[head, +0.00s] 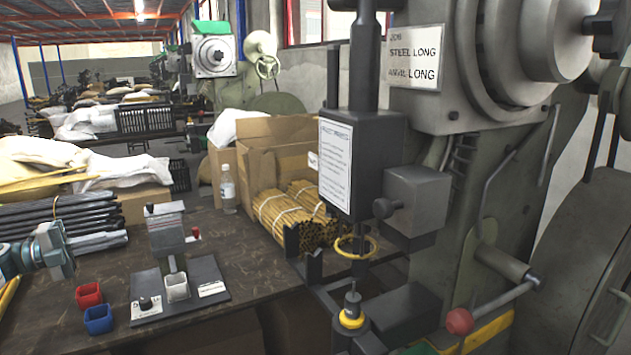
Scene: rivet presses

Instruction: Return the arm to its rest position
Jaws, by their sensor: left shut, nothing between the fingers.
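My left gripper (62,250) comes in at the left edge, above the dark table beside the bundled grey rods. It is shut and empty. It is apart from the red bin (89,295) and the blue bin (98,319), which stand just to its right and lower. My right gripper does not show. A large grey-green rivet press (455,215) stands at the right, with a "STEEL LONG" sign and a yellow ring at its tool.
A small fixture (166,222) on a dark base plate with a white cup stands mid-table. Grey rods (60,215), a water bottle (228,188), cardboard boxes (270,140) and tied yellow rods (290,215) crowd the back. A red-knobbed lever (459,321) juts out at the press.

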